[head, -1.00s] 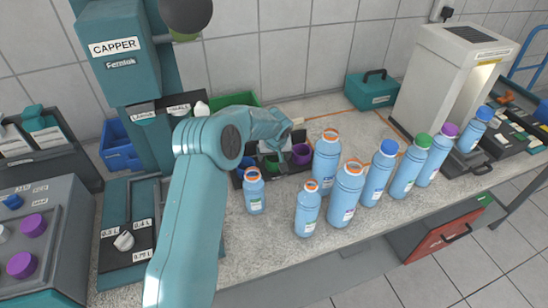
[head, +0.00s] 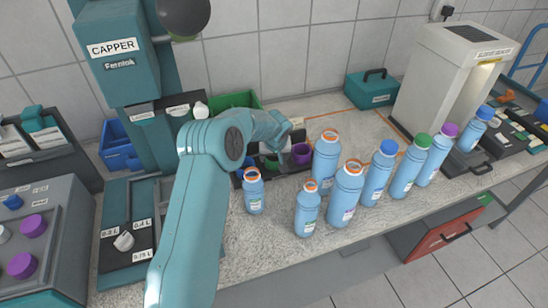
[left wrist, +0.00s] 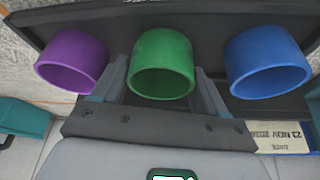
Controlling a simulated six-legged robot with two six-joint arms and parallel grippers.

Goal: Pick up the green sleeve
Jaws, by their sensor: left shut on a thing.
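The green sleeve (left wrist: 163,62) is in the middle of the left wrist view, between a purple sleeve (left wrist: 72,60) and a blue sleeve (left wrist: 268,62). My left gripper (left wrist: 162,84) has a finger on each side of the green sleeve and is shut on it. The purple sleeve (head: 301,153) shows right of the gripper. I cannot tell whether the green sleeve is clear of the tray. My right gripper is not in view.
Several blue bottles stand close by, including a small orange-rimmed one (head: 254,191) in front of the tray and a taller one (head: 326,158) to its right. A green bin (head: 234,100) is behind the arm. The capper (head: 120,55) stands at left.

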